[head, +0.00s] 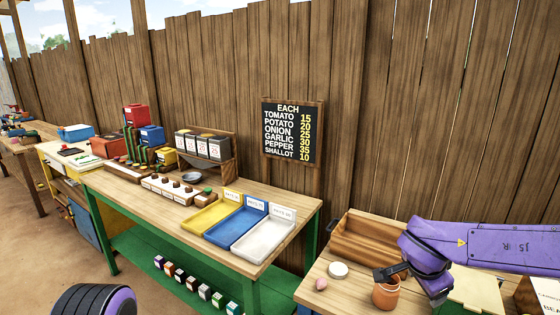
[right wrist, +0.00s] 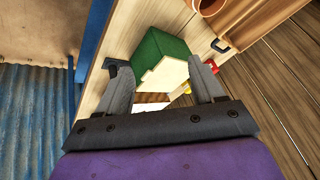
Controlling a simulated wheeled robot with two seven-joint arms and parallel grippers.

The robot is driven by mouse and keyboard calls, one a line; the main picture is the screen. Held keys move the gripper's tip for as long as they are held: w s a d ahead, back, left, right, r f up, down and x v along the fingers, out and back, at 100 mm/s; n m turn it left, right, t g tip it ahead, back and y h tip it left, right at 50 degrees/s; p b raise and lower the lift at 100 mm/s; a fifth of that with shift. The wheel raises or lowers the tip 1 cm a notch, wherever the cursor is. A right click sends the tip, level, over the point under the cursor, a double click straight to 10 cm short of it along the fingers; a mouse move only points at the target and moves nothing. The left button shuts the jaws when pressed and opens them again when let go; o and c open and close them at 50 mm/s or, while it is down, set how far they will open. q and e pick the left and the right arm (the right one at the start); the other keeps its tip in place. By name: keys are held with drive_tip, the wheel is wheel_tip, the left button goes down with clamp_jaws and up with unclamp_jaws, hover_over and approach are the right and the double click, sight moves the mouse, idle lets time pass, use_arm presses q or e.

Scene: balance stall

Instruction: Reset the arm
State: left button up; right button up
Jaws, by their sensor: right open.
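My right arm (head: 480,245) is purple and comes in from the right edge of the head view, folded over the right-hand table. My right gripper shows in the right wrist view (right wrist: 156,68) with two grey fingers spread apart and nothing held. Past its fingertips is a green block-like box (right wrist: 160,50) with a cream face; I cannot tell its exact distance. My left gripper is outside both views.
An orange pot (head: 386,294), a white round lid (head: 338,270) and a wooden tray (head: 362,245) sit near the right arm. The green-legged table (head: 150,210) holds yellow, blue and white trays (head: 264,241). A price board (head: 291,132) stands behind.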

drive_tip(key=s+f+n+t+h+b, duration=0.1)
drive_tip(key=s+f+t, duration=0.15)
drive_tip(key=f, duration=0.95)
drive_tip(key=s+f+n+t+b, duration=0.15)
drive_tip(key=s+f, duration=0.25)
drive_tip(key=f, duration=0.7)
drive_tip(key=s+f+n+g+y+b, duration=0.1)
drive_tip(key=s+f+n+g, duration=0.1)
drive_tip(key=s+f, duration=0.6)
drive_tip(key=s+a+f+n+g+y+b, duration=0.1)
drive_tip(key=s+f+n, duration=0.3)
drive_tip(key=s, duration=1.2)
wheel_tip(320, 180, down, 5)
drive_tip(key=shift+r+g+b, duration=0.15)
drive_tip(key=shift+g+b, duration=0.3)
drive_tip(key=shift+g, duration=0.35)
